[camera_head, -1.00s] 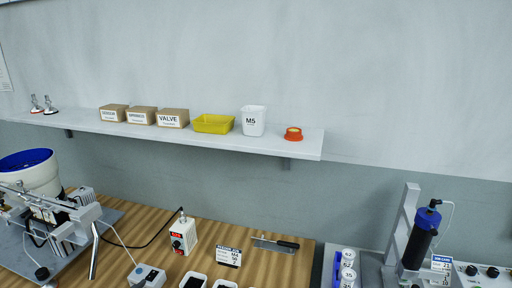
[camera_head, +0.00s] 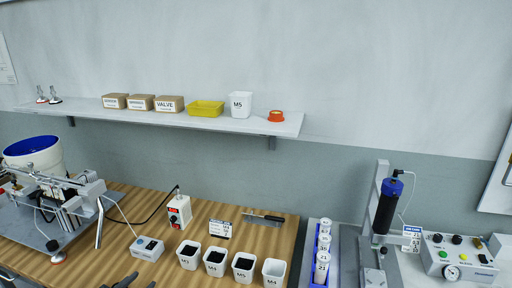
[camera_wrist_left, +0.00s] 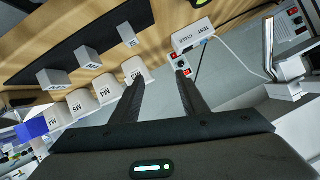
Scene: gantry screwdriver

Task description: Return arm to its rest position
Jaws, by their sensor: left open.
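My left gripper (camera_head: 120,281) shows only as dark fingertips at the bottom edge of the head view, in front of the parts cups. In the left wrist view my left gripper (camera_wrist_left: 158,82) has its two dark fingers spread apart with nothing between them. My left arm's links are out of the head view. My right gripper is not in view.
A gantry machine (camera_head: 60,195) stands at left, a dispensing press (camera_head: 388,205) at right. A shelf (camera_head: 230,124) runs above.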

